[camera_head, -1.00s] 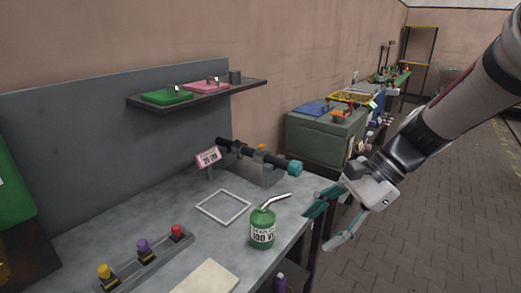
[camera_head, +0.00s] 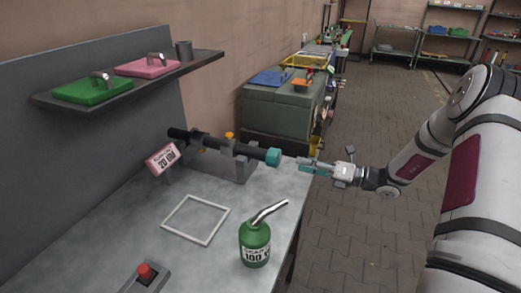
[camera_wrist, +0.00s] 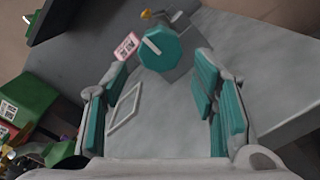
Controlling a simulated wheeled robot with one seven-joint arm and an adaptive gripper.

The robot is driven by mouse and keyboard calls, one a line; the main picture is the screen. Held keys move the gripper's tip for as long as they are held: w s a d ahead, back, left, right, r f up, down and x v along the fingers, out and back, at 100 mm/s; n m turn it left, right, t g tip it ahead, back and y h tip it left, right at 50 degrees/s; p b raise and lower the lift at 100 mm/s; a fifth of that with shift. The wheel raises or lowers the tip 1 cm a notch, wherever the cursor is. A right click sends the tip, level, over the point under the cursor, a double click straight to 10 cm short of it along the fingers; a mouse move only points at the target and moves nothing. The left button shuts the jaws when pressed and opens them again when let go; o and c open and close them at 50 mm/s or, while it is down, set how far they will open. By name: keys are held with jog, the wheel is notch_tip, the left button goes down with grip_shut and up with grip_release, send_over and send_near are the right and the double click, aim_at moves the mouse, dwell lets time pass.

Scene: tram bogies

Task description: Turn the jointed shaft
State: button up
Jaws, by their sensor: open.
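The jointed shaft (camera_head: 212,144) is a dark rod lying in a grey stand (camera_head: 232,168) on the bench. It has a teal faceted knob (camera_head: 273,157) on its near right end, and an orange-yellow piece (camera_head: 229,136) on top. My gripper (camera_head: 306,165) is just right of the knob, apart from it, with its fingers toward it. In the wrist view the knob (camera_wrist: 160,48) lies ahead, between and beyond the spread teal fingers (camera_wrist: 168,105). My gripper is open and empty. Most of the shaft is hidden behind the knob in the wrist view.
A pink sign reading 20 (camera_head: 163,159) stands at the shaft's left end. A white square frame (camera_head: 196,219) and a green oil can (camera_head: 255,243) with a bent spout are on the grey bench. A red button (camera_head: 146,272) is at the front. A shelf (camera_head: 128,87) hangs above.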

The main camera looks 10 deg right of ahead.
aim_at(264, 154)
jog(key=x, duration=1.3)
jog(key=shift+w+a+p, duration=0.25)
jog(key=shift+a+p, duration=0.05)
jog(key=shift+p, duration=0.1)
jog(key=c, duration=0.9)
